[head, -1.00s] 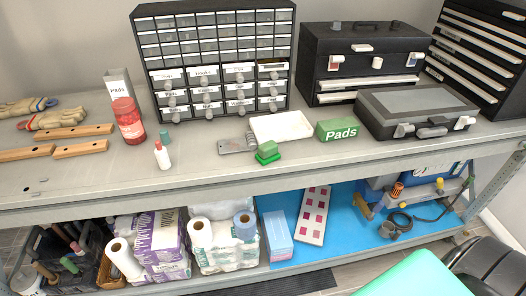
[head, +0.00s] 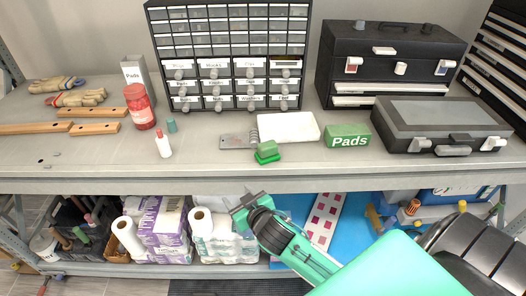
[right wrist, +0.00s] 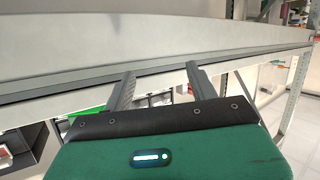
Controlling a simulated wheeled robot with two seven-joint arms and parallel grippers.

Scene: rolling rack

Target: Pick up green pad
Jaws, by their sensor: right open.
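A small green pad (head: 267,151), a darker block on a brighter green base, lies on the workbench top near its front edge. It is left of a green box labelled "Pads" (head: 348,136). My right gripper (head: 240,203) is open and empty, in front of the bench edge and below the pad, apart from it. In the right wrist view its two fingers (right wrist: 160,70) point at the bench's front edge, and the pad on the bench top cannot be made out. My left gripper is not in view.
The bench's front edge (head: 130,186) lies between my right gripper and the pad. A white tray (head: 288,127) and a grey metal piece (head: 238,140) are just behind the pad. A white bottle (head: 164,145) stands to the left.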

